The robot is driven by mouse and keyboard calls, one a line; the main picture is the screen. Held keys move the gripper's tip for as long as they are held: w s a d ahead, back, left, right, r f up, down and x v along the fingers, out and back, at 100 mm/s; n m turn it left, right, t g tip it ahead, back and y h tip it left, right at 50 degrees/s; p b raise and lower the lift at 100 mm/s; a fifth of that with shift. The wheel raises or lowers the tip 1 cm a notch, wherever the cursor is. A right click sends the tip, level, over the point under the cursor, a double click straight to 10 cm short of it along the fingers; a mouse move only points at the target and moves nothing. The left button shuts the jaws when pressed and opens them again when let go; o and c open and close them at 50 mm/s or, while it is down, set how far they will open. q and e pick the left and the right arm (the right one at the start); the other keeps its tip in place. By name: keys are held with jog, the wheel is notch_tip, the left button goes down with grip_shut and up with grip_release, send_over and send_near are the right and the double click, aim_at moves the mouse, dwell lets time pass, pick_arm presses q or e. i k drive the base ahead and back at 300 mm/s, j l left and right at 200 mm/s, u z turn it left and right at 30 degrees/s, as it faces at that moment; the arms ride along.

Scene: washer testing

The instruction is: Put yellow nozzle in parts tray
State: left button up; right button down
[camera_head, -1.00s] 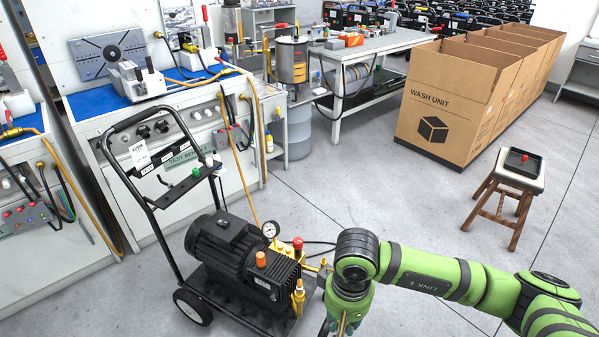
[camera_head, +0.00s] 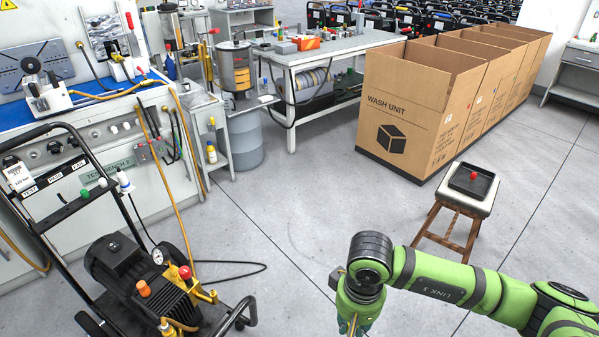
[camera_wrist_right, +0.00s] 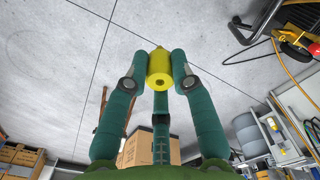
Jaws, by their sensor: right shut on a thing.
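The yellow nozzle (camera_wrist_right: 159,70) is held between the fingertips of my right gripper (camera_wrist_right: 159,58) in the right wrist view. The gripper is shut on it, with floor behind. In the head view my right gripper (camera_head: 353,326) points down at the bottom edge, and the nozzle is hardly visible there. A small black tray (camera_head: 463,186) with a red piece (camera_head: 473,177) in it lies on a wooden stool (camera_head: 448,218), to the right of and beyond my gripper. It looks like the parts tray. My left gripper is not in view.
The pressure washer cart (camera_head: 128,268) stands at lower left, with a black hose on the floor. Large cardboard boxes (camera_head: 425,110) stand behind the stool. A test bench (camera_head: 100,145) and a work table (camera_head: 330,55) line the back. Open floor (camera_head: 300,225) lies between.

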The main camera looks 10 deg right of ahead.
aim_at(469, 185)
jog(key=i+l, duration=0.15)
jog(key=l, duration=0.2)
jog(key=i+l, duration=0.1)
jog(key=l, duration=0.3)
jog(key=i+l, duration=0.15)
jog(key=l, duration=0.2)
jog(key=i+l, duration=0.1)
jog(key=l, duration=0.3)
jog(key=i+l, duration=0.15)
jog(key=l, duration=0.2)
jog(key=i+l, duration=0.2)
jog(key=l, duration=0.2)
jog(key=i+l, duration=0.2)
jog(key=l, duration=0.2)
jog(key=i+l, duration=0.2)
jog(key=l, duration=0.2)
jog(key=i+l, duration=0.2)
jog(key=l, duration=0.2)
jog(key=i+l+z, duration=0.1)
jog(key=l, duration=0.3)
jog(key=i+l, duration=0.3)
jog(key=l, duration=0.1)
